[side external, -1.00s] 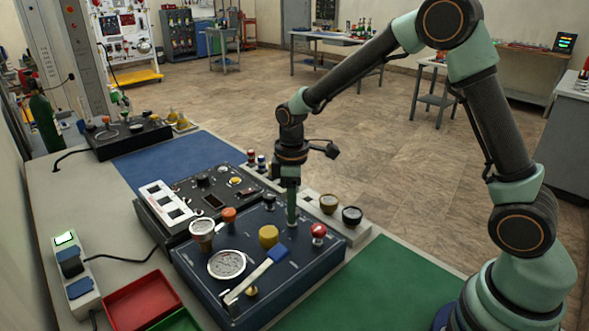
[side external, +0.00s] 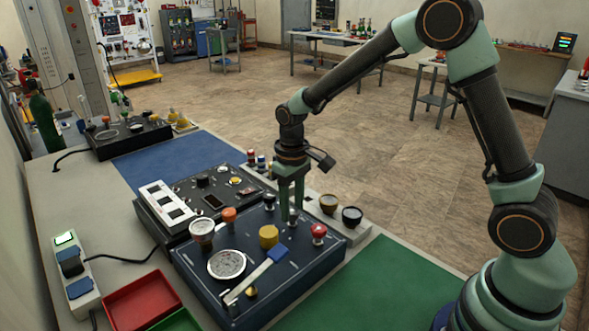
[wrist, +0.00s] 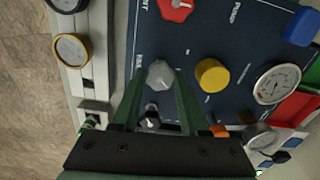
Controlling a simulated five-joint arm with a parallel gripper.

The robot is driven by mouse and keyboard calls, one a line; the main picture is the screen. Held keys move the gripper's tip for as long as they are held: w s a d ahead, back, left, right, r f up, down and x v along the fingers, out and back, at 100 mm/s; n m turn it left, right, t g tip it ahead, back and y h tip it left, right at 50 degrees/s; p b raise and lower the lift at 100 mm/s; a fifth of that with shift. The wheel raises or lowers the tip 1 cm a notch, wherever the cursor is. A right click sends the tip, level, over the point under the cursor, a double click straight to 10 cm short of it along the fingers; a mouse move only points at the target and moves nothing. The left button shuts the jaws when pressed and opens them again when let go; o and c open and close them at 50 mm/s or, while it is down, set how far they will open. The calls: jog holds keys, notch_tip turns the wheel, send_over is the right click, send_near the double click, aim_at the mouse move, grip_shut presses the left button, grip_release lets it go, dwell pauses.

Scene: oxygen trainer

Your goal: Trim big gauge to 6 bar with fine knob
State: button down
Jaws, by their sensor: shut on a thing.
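My gripper (wrist: 158,88) is shut on a grey knob (wrist: 160,73) on the dark blue panel (wrist: 120,85), with one finger on each side of it. In the side view my gripper (side external: 291,216) points straight down at the panel's far part, and its fingers hide most of the knob. The knob's lettering is too small to read surely. The big gauge (side external: 227,264) has a white dial and lies at the panel's near left; it also shows at the right of the wrist view (wrist: 277,82). I cannot read its needle surely.
A yellow knob (side external: 269,236) stands close to the gripper. A red knob (side external: 318,231), black knob (side external: 268,202), orange knob (side external: 229,214), smaller gauge (side external: 202,229) and blue-tipped lever (side external: 262,271) share the panel. A red tray (side external: 145,299) lies at left; the green mat (side external: 375,285) is bare.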

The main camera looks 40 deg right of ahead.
aim_at(292, 210)
jog(key=shift+r+m, duration=0.1)
jog(key=shift+m, duration=0.5)
jog(key=shift+c, duration=2.1)
grip_release()
notch_tip(292, 210, up, 12)
jog(key=s+d+r+t, duration=0.2)
jog(key=s, duration=0.5)
jog(key=s+d+r+t, duration=0.1)
jog(key=s+r+t, duration=0.1)
jog(key=s, duration=0.5)
jog(key=shift+s+d+t, duration=0.25)
jog(key=shift+d+t, duration=0.1)
jog(key=shift+t, duration=0.45)
